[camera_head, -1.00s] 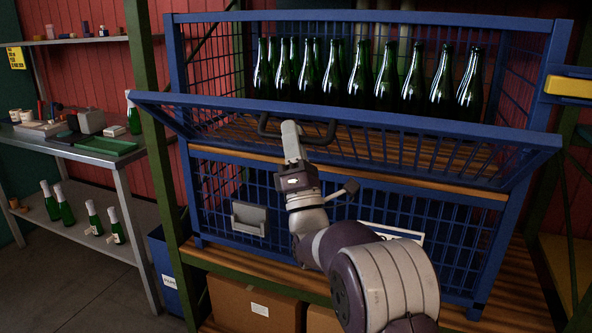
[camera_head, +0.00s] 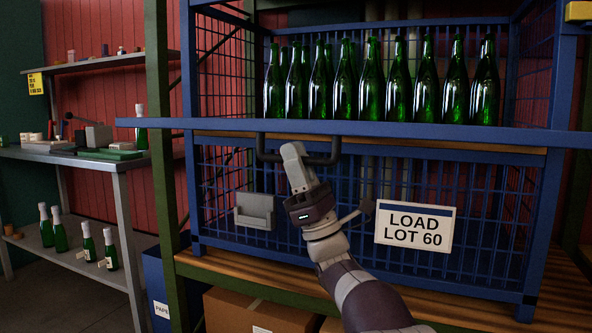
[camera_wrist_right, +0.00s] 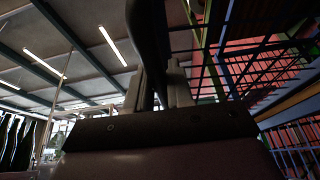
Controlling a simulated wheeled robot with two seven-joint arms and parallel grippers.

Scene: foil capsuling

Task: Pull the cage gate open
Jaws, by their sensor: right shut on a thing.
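The blue cage gate (camera_head: 420,131) is folded down on the front of the blue wire cage (camera_head: 190,100). It shows nearly edge-on, about level, below the bottles, and the cage opening above it is clear. Its black handle (camera_head: 330,158) hangs under the gate's front edge. My right gripper (camera_head: 292,151) is shut on the left part of this handle. In the right wrist view the dark handle bar (camera_wrist_right: 148,40) runs between the two fingers (camera_wrist_right: 155,92). My left gripper is not in view.
Green bottles (camera_head: 398,85) stand in a row inside the cage. A "LOAD LOT 60" sign (camera_head: 414,226) and a grey holder (camera_head: 255,211) are on the lower mesh. A steel table (camera_head: 120,165) with small items and bottles stands at left. Cardboard boxes (camera_head: 240,312) lie below.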

